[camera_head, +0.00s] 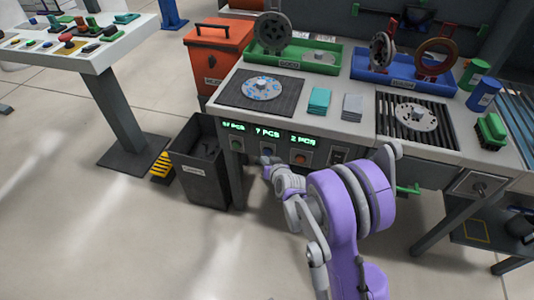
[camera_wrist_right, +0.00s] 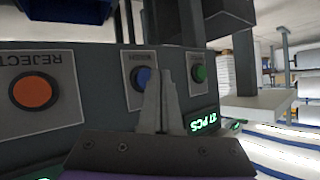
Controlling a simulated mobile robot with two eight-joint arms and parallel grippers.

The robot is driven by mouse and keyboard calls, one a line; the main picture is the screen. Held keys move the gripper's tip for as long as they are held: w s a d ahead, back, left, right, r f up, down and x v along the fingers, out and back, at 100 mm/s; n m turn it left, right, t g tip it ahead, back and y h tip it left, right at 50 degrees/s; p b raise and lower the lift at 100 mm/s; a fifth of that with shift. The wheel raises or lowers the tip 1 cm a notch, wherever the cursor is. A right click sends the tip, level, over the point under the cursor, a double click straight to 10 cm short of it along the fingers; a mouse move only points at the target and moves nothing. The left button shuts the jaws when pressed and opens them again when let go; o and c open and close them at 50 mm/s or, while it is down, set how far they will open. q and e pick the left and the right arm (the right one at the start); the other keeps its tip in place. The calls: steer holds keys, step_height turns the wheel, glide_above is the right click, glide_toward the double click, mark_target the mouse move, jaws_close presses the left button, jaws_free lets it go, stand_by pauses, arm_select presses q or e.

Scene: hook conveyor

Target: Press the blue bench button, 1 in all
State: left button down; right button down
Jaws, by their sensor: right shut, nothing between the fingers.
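The blue bench button (camera_wrist_right: 143,77) is on a pale plate on the bench's front panel, partly hidden behind my fingers in the right wrist view. In the head view it shows as a small blue spot (camera_head: 268,152) under the middle green counter display. My right gripper (camera_wrist_right: 163,65) is shut and empty, its fingertips overlapping the button's right edge in the right wrist view. In the head view my right gripper (camera_head: 266,161) is at the front panel by the button. I cannot tell whether the fingertips touch it. My left gripper is in neither view.
An orange button (camera_wrist_right: 33,91) marked REJECT and a green button (camera_wrist_right: 199,74) flank the blue one. A dark bin (camera_head: 200,180) stands left of the panel. On the bench are a green tray (camera_head: 325,68), a blue tray (camera_head: 400,85) and a dark mat (camera_head: 287,102).

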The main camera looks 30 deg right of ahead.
steer(key=shift+w+d, duration=0.1)
stand_by(0.7)
steer(key=shift+w+d, duration=0.2)
steer(key=shift+d, duration=0.05)
steer(key=shift+w+d+p, duration=0.25)
steer(key=shift+d+p, duration=0.05)
stand_by(0.8)
steer(key=shift+a, duration=0.1)
steer(key=shift+s+a+b, duration=0.35)
steer(key=shift+s+a, duration=0.2)
steer(key=s+a+b, duration=0.2)
steer(key=s+a, duration=0.1)
steer(key=shift+s+a, duration=0.15)
steer(key=shift+a, duration=0.25)
stand_by(0.4)
